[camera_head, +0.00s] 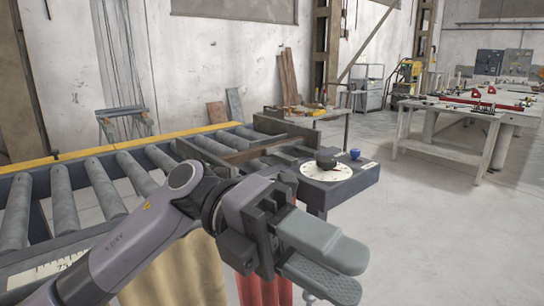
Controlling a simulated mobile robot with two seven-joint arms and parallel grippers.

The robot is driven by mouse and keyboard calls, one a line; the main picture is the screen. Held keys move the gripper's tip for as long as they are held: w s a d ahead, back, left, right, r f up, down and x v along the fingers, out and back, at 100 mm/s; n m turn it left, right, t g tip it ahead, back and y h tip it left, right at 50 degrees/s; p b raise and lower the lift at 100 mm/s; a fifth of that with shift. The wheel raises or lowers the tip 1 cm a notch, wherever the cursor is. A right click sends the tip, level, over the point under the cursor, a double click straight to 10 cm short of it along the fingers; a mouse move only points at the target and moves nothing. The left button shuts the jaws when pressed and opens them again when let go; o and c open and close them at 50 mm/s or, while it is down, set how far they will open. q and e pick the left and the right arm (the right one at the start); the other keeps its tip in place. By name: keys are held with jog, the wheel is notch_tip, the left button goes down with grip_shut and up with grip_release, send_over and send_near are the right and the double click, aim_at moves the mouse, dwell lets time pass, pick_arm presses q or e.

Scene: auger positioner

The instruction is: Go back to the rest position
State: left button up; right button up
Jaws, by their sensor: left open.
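My left arm comes in from the lower left. Its gripper (338,272) is in front of the roller conveyor and is open, with its two grey fingers apart and nothing visible between them. Behind it, on the conveyor's right end, is a grey positioner box with a white round dial (327,171). A dark knob (326,158) sits on the dial, and a small blue knob (354,154) stands to its right. The gripper is nearer to me than the dial and apart from the knobs in the picture. My right gripper does not show.
The roller conveyor (101,190) with a yellow far rail (119,146) runs across the left. Red and beige cloths (263,285) hang below the gripper. A white worktable (449,121) with red clamps stands at the back right. The floor at right is clear.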

pick_arm(q)
jog(key=w+a+f+n+t+h+p, duration=0.1)
jog(key=w+a+n+t+h, duration=0.1)
jog(key=w+n+t+h, duration=0.5)
jog(key=w+a+f+n+t+h+p, duration=0.1)
jog(key=w+a+n+t+h+p, duration=0.15)
jog(key=n+t+h, duration=0.55)
jog(key=w+a+f+n+t+y+p, duration=0.1)
jog(key=w+a+f+n+t+y, duration=0.25)
jog(key=f+n+t+y, duration=0.55)
jog(key=w+a+f+n+t+y, duration=0.25)
jog(key=a+n+t+y, duration=0.3)
jog(key=n, duration=0.65)
jog(key=s+a+f+n+g+y+p, duration=0.1)
jog(key=s+a+f+y, duration=0.3)
jog(key=f, duration=0.5)
jog(key=s+a+f+n+g+y, duration=0.3)
jog(key=s+a+f+n+g, duration=0.1)
jog(key=s+f, duration=0.4)
jog(key=s+a+f+n+g+y+p, duration=0.1)
jog(key=s+a+f+n+g+y, duration=0.2)
jog(key=s+f, duration=0.3)
notch_tip(320, 180, down, 4)
jog(key=shift+a+r+y+p, duration=0.1)
jog(key=shift+a+y+p, duration=0.25)
jog(key=shift+y, duration=0.5)
